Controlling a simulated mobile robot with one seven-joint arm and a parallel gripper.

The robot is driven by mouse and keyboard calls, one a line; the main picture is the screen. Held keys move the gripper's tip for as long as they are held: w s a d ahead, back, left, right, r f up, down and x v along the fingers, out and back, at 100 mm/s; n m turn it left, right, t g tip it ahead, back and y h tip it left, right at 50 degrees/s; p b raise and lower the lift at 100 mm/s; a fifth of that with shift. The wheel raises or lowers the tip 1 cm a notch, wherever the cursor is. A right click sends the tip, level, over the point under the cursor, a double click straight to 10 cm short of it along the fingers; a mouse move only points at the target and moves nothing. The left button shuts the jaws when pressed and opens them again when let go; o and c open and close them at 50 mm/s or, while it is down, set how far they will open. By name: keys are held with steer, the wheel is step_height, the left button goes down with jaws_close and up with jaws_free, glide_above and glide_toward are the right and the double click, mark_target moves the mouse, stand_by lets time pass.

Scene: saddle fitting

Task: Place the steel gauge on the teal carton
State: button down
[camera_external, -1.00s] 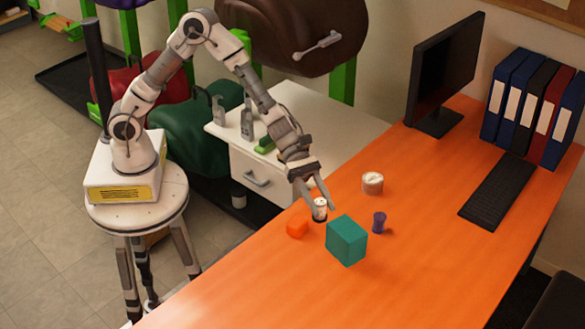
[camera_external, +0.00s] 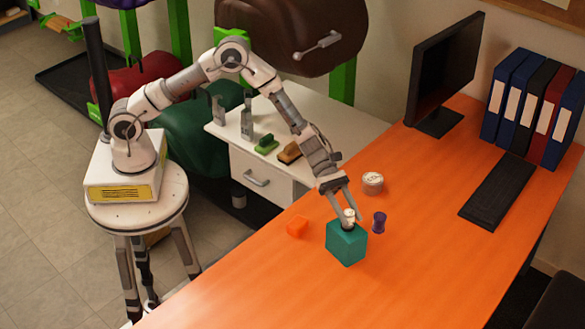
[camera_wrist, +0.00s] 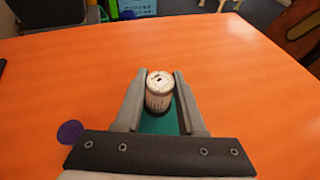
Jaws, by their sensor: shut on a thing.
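The steel gauge is a small pale cylinder with a dark lower part; in the external view the gauge (camera_external: 349,217) is upright at the top face of the teal carton (camera_external: 346,246). My gripper (camera_external: 346,220) is shut on it, pointing down over the carton. In the wrist view the gauge (camera_wrist: 159,90) stands between the two fingers (camera_wrist: 159,104), with the teal carton (camera_wrist: 160,124) beneath. I cannot tell whether the gauge's base touches the carton.
A purple cup (camera_external: 379,222) stands close right of the carton, and a white round tin (camera_external: 372,183) behind it. A keyboard (camera_external: 497,190) and monitor (camera_external: 442,75) are farther right. The orange desk (camera_external: 270,285) is clear in front.

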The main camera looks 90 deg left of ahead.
steer(key=shift+f, duration=0.2)
steer(key=c, duration=0.5)
jaws_free()
steer(key=shift+r, duration=0.1)
